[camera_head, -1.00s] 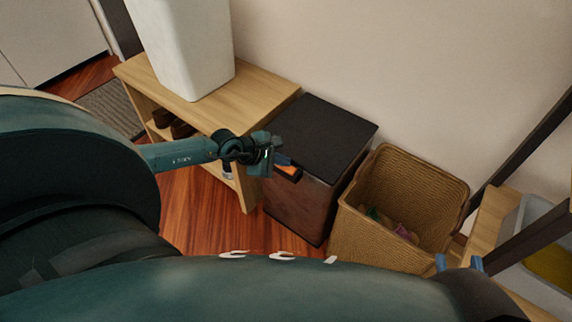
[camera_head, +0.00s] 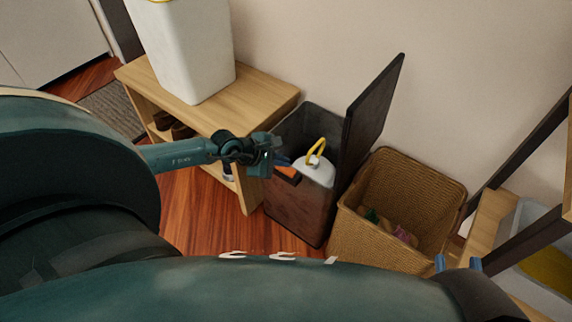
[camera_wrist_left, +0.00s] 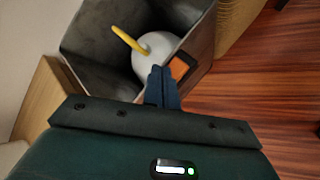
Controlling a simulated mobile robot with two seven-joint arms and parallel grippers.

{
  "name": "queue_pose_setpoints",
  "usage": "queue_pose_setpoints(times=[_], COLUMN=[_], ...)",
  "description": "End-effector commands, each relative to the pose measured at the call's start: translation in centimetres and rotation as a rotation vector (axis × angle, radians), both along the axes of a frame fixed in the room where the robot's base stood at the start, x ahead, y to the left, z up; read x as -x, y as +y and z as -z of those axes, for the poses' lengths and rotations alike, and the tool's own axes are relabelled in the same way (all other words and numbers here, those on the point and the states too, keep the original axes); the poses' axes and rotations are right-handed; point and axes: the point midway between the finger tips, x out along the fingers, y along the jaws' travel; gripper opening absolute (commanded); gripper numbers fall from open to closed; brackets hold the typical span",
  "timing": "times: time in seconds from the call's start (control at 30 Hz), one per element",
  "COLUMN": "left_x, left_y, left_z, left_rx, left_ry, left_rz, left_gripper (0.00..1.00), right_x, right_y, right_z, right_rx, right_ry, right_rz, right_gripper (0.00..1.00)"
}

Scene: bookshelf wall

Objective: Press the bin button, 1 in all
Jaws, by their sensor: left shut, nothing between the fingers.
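The dark bin (camera_head: 296,205) stands on the floor with its black lid (camera_head: 374,108) tilted up and open. An orange button (camera_head: 286,171) sits on the bin's front near the top rim; it also shows in the left wrist view (camera_wrist_left: 180,69). My left gripper (camera_head: 282,161) is shut and empty beside the button. In the left wrist view its closed fingers (camera_wrist_left: 161,72) point at the rim just left of the button; I cannot tell whether they touch it. Inside the bin is a white container (camera_head: 318,172) with a yellow handle (camera_head: 316,149). My right gripper is not clearly shown.
A wooden bench (camera_head: 262,92) with a white bin (camera_head: 190,55) on it stands left of the dark bin. A wicker basket (camera_head: 349,235) stands close on its right. A wooden shelf (camera_head: 484,225) is at the far right. Red wood floor lies in front.

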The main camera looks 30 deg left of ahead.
Motion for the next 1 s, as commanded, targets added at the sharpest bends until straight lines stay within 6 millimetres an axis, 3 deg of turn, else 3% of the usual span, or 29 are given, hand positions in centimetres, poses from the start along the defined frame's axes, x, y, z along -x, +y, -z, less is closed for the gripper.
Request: queue_pose_setpoints(times=[0.43,1.0], left_x=[0.0,0.0], left_y=[0.0,0.0], left_z=[-0.7,-5.6], left_rx=[0.001,0.001], left_ry=[-0.002,-0.002], left_rz=[-0.001,-0.001], left_gripper=[0.00,0.00], right_x=[0.0,-0.1], right_y=[0.0,0.0], right_z=[-0.8,-5.5], right_rx=[-0.001,-0.001], right_ry=[-0.006,-0.006], right_rz=[0.000,0.000], right_gripper=[0.36,0.36])
